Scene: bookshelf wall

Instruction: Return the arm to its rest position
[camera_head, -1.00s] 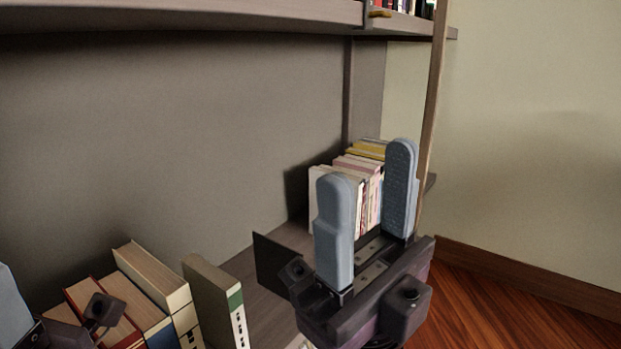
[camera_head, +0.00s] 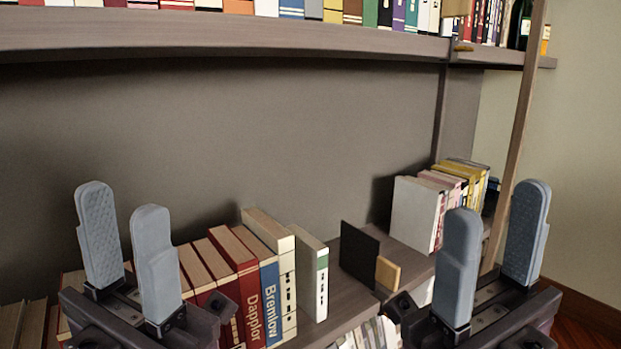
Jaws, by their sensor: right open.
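My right gripper (camera_head: 494,245) is at the lower right, upright, with its two grey fingers apart and nothing between them. It stands in front of the right end of the shelf. My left gripper (camera_head: 127,245) is at the lower left, also upright, with a clear gap between its fingers and nothing held. It stands in front of the left part of the book row. Both arms below the grippers are cut off by the lower edge of the view.
A row of books (camera_head: 245,290) stands on the middle shelf (camera_head: 345,300), with a white-and-green book (camera_head: 312,275) at its right end. A black panel (camera_head: 359,254) and small wooden block (camera_head: 387,273) follow. More books (camera_head: 440,210) stand farther right. An upper shelf (camera_head: 220,32) runs overhead.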

